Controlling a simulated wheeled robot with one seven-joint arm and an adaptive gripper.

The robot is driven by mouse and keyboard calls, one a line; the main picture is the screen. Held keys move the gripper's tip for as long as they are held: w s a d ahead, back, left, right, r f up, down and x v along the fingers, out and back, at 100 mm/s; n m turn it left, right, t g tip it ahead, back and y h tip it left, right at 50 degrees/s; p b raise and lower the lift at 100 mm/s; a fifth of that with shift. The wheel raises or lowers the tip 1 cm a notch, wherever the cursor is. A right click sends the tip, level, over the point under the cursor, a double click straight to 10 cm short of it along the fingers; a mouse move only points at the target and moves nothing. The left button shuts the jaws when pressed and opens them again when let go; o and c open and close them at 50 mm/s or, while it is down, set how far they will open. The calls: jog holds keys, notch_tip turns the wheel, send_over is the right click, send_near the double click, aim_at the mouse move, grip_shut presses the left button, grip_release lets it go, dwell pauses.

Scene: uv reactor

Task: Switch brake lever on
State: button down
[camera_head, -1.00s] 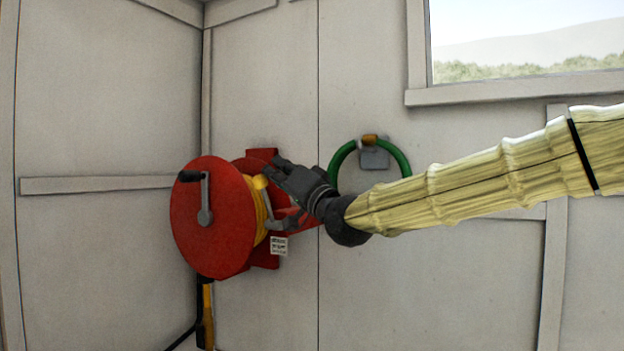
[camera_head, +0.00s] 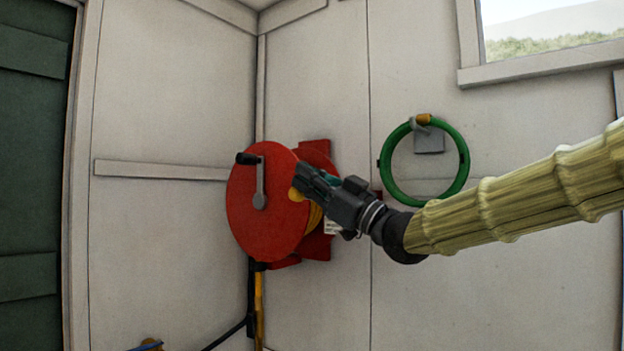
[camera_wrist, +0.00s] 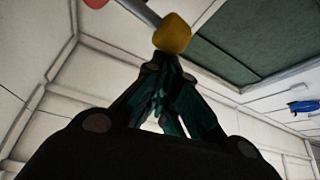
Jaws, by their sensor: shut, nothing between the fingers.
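The brake lever's yellow knob (camera_head: 296,194) shows at the right edge of the red reel disc (camera_head: 262,222); its shaft is hidden in the head view. In the wrist view the yellow knob (camera_wrist: 172,33) sits on a grey rod (camera_wrist: 140,11), just beyond my fingertips. My gripper (camera_head: 301,178) reaches in from the right, with its tips beside the knob in the head view. In the wrist view my gripper (camera_wrist: 163,62) has its fingers together and holds nothing. I cannot tell whether the tips touch the knob.
The reel's black crank handle (camera_head: 248,158) sticks out at the front. A green hose (camera_head: 388,182) hangs on the wall to the right. A yellow and black pipe (camera_head: 258,300) runs below the reel. A dark green door (camera_head: 30,180) is at the far left. The corner walls are otherwise mostly clear.

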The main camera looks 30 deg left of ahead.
jog(key=shift+s+f+n+g+b, duration=0.25)
jog(key=shift+f+n+g+b, duration=0.2)
jog(key=shift+f+n+g, duration=0.65)
jog(key=shift+r+n+t, duration=0.2)
jog(key=shift+n+t, duration=0.1)
notch_tip(320, 180, up, 4)
jog(key=s+p, duration=0.1)
jog(key=p, duration=0.1)
jog(key=b+v, duration=0.2)
jog(key=v, duration=0.8)
jog(key=shift+s+d, duration=0.25)
jog(key=shift+s, duration=0.1)
